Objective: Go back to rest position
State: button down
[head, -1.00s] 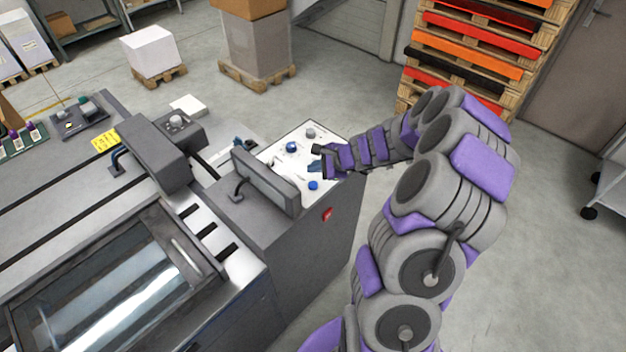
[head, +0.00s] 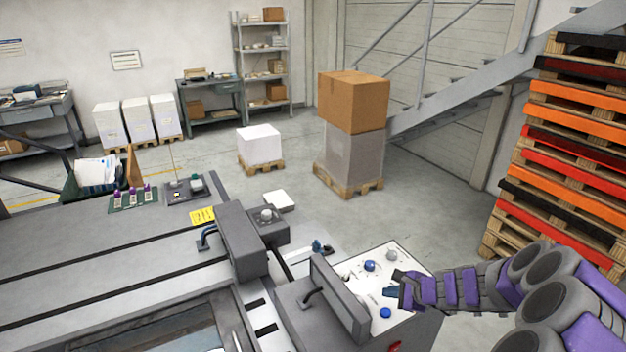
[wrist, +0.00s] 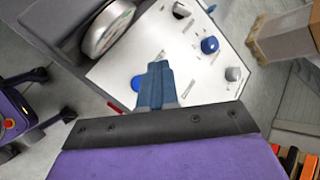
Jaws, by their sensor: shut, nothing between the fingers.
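My gripper (head: 392,290) is at the end of my purple and grey arm, over the white control panel (head: 408,262) at the right end of the grey machine. In the wrist view its blue fingers (wrist: 155,80) are together with nothing between them, above the panel (wrist: 172,62). Blue knobs stand on the panel, one (head: 370,266) behind the gripper and one (head: 385,312) in front of it. A grey knob (head: 391,255) is at the panel's back. I cannot tell whether the fingertips touch the panel.
A dark upright plate (head: 340,300) stands left of the panel. Stacked pallets (head: 570,150) rise at the right. A cardboard box (head: 353,102) sits on a wrapped stack behind. The floor (head: 440,185) between the machine and the pallets is clear.

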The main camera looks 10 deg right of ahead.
jog(key=s+a+r+n+g+y, duration=0.1)
jog(key=s+a+r+n+g, duration=0.1)
jog(key=s+a+r+n, duration=0.35)
jog(key=s+a+r+n+g, duration=0.1)
jog(key=s+a+r+n, duration=0.2)
jog(key=a, duration=0.5)
jog(key=s+a+r+n+g+y, duration=0.1)
jog(key=s+a+r+n+g, duration=0.1)
jog(key=s+a+r+n, duration=0.4)
jog(key=s+d+n+g+h, duration=0.1)
jog(key=s+n+g+h, duration=0.1)
jog(key=s, duration=1)
jog(key=s+d+r+n+g+h, duration=0.1)
jog(key=s+n+h, duration=0.3)
jog(key=s, duration=0.8)
jog(key=shift+s+d+g+h, duration=0.15)
jog(key=shift+d+g+h, duration=0.35)
jog(key=shift+g, duration=0.3)
jog(key=shift+r, duration=0.1)
